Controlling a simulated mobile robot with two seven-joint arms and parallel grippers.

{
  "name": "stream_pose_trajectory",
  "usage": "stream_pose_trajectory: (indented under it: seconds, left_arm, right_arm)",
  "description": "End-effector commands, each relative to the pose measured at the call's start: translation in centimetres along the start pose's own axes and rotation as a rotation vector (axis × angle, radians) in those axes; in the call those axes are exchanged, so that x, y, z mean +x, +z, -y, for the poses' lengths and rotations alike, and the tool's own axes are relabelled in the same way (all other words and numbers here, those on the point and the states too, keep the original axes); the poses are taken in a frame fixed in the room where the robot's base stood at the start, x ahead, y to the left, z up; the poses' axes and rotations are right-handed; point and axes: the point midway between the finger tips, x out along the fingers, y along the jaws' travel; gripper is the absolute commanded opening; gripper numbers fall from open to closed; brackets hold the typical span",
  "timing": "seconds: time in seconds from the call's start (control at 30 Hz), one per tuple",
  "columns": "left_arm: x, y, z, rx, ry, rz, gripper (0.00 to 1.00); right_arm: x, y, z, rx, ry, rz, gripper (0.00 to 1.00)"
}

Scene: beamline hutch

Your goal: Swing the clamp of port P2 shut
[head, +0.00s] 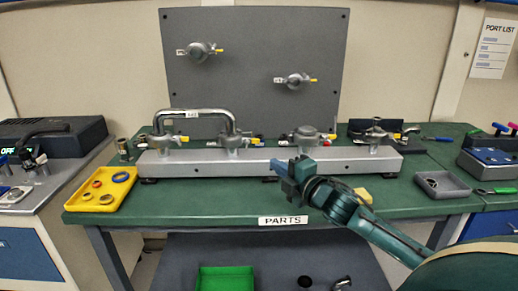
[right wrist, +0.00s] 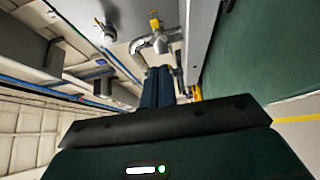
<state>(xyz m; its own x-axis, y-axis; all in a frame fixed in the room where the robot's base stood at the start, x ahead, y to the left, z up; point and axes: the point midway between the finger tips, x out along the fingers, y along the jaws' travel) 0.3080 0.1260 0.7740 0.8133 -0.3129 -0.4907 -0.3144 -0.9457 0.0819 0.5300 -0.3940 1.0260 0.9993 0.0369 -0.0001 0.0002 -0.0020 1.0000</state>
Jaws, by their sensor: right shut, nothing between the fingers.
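A grey manifold bar (head: 270,163) lies along the green bench and carries several metal ports with clamps. A bent metal pipe (head: 195,113) joins the two left ports. A capped port (head: 306,134) and an open-looking port (head: 375,133) stand to the right. I cannot read which one is P2. My right gripper (head: 277,167) is shut and empty, in front of the bar below the capped port. In the right wrist view its dark blue fingers (right wrist: 158,87) are together, with a yellow-tipped metal fitting (right wrist: 155,40) beyond them. My left gripper is out of view.
A grey panel (head: 255,100) with two more yellow-tipped fittings stands behind. A yellow tray (head: 103,200) with rings lies at the left, a grey tray (head: 442,193) at the right. A dark box (head: 55,137) and blue case (head: 485,165) flank the bench. A green bin (head: 226,279) sits below.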

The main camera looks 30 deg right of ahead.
Motion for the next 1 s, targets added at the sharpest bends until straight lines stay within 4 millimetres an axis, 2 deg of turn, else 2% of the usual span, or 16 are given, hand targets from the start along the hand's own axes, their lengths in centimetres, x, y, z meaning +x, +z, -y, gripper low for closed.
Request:
stream_pose_trajectory:
  seconds: [0.53, 0.7, 1.0]
  left_arm:
    - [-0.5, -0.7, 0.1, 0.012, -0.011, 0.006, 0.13]
    - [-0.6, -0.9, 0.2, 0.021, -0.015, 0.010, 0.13]
    - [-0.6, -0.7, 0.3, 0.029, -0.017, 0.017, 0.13]
  right_arm:
    - [8.8, 0.0, -0.3, 0.000, 0.004, 0.000, 0.00]
    - [10.4, 1.7, -0.2, -0.003, 0.001, 0.001, 0.00]
    - [11.4, 2.8, -0.1, -0.002, 0.000, -0.001, 0.00]
